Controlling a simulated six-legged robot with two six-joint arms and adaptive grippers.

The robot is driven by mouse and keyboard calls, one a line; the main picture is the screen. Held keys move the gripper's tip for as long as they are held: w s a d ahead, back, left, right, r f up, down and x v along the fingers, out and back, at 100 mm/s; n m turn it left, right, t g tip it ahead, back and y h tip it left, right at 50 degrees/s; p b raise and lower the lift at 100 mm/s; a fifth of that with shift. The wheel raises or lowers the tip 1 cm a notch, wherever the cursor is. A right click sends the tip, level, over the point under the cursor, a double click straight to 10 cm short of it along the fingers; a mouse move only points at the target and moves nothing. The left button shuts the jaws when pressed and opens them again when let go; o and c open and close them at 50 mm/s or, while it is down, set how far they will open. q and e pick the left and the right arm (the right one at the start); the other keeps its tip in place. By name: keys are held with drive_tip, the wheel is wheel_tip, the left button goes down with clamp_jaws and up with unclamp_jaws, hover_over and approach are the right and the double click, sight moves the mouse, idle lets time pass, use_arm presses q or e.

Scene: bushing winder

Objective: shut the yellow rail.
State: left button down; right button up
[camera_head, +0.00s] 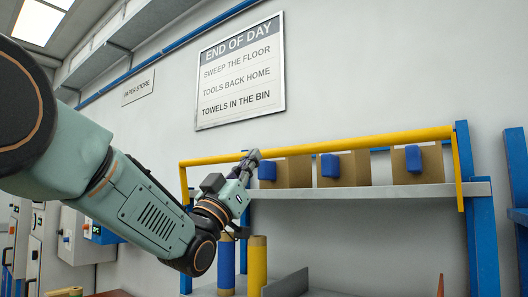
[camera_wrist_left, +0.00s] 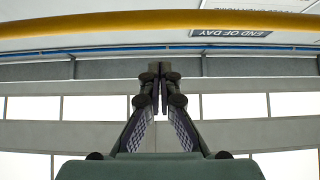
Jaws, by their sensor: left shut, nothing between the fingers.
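The yellow rail (camera_head: 350,141) runs across the front of a grey shelf, with an end arm hanging down at each side. It also crosses the top of the left wrist view (camera_wrist_left: 100,25). My left gripper (camera_head: 252,156) is shut and empty, with its fingertips close to the rail, left of its middle. In the left wrist view the closed fingertips (camera_wrist_left: 160,76) point toward the rail, with a gap in the picture between them. I cannot tell from the head view whether they touch it. My right gripper is not in view.
Blue posts (camera_head: 478,220) hold the shelf at the right. Blue and yellow rolls (camera_head: 257,265) stand below. A sign (camera_head: 240,75) hangs on the wall above.

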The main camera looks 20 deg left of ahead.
sight(272, 153)
use_arm(q)
drive_tip(key=shift+w+d+r+p, duration=0.15)
drive_tip(key=shift+w+d+p, duration=0.15)
drive_tip(key=shift+w, duration=0.4)
drive_tip(key=shift+w+d+r+p, duration=0.2)
drive_tip(key=shift+w+d, duration=0.05)
drive_tip(key=shift+w, duration=0.45)
drive_tip(key=shift+w+d+r+p, duration=0.15)
drive_tip(key=shift+w+d+p, duration=0.15)
drive_tip(key=shift+w, duration=0.4)
drive_tip(key=shift+w+d+r+b, duration=0.1)
drive_tip(key=shift+w+r+b, duration=0.1)
drive_tip(key=shift+w, duration=0.3)
drive_tip(key=shift+w+r+b, duration=0.1)
drive_tip(key=shift+w+r, duration=0.05)
drive_tip(key=shift+w, duration=0.3)
drive_tip(key=shift+w+d+r, duration=0.15)
drive_tip(key=shift+w+d, duration=0.05)
drive_tip(key=shift+w, duration=0.1)
drive_tip(key=shift+s, duration=0.15)
